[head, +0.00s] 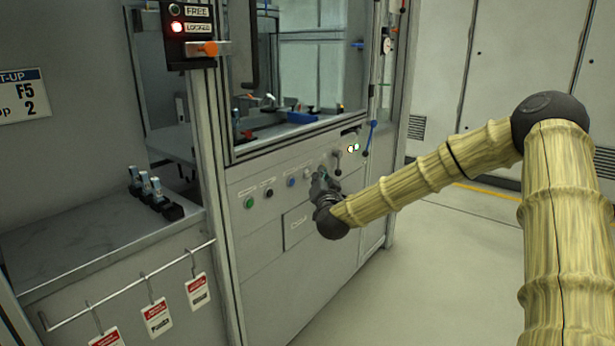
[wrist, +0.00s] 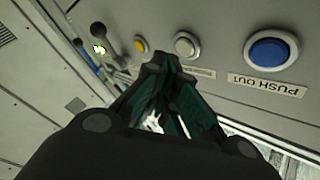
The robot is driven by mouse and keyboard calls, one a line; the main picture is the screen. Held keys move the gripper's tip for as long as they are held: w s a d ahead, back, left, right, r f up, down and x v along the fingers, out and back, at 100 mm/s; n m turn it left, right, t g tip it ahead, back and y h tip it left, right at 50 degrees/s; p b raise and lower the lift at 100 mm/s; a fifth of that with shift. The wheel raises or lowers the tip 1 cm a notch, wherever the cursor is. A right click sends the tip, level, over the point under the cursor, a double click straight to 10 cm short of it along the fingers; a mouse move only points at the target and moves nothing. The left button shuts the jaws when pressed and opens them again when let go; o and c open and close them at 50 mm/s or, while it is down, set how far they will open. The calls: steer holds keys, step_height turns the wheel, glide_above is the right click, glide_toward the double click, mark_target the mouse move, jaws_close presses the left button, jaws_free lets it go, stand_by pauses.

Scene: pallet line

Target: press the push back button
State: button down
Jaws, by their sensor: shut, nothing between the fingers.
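A white button (wrist: 186,44) sits on the grey panel in the wrist view, beside a blue button (wrist: 270,50) labelled PUSH OUT. The small label (wrist: 200,73) by the white button is too blurred to read and partly hidden by my gripper. No label clearly reading push back shows. My gripper (wrist: 155,66) is shut and empty, its fingertips just short of the white button in the picture; contact cannot be made out. In the head view my gripper (head: 321,180) is at the panel, right of the blue button (head: 291,182).
A green button (head: 249,202) and a black button (head: 269,192) are farther left on the panel. A yellow button (wrist: 140,44) and a dark lever (wrist: 104,38) lie left of the white button in the wrist view. Open floor (head: 440,260) lies right of the machine.

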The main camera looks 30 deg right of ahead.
steer(key=shift+w+a, duration=0.1)
steer(key=shift+w, duration=0.1)
stand_by(0.5)
steer(key=shift+w+a, duration=0.1)
steer(key=shift+w, duration=0.15)
steer(key=shift+w+a, duration=0.15)
steer(key=shift+w, duration=0.25)
stand_by(1.0)
steer(key=shift+s, duration=0.15)
steer(key=shift+s+d+p, duration=0.3)
steer(key=shift+s+p, duration=0.1)
steer(key=shift+s, duration=0.35)
steer(key=s, duration=0.1)
steer(key=s+d+p, duration=0.1)
steer(key=s, duration=0.1)
steer(key=s+d+p, duration=0.1)
steer(key=shift+s, duration=0.2)
stand_by(0.4)
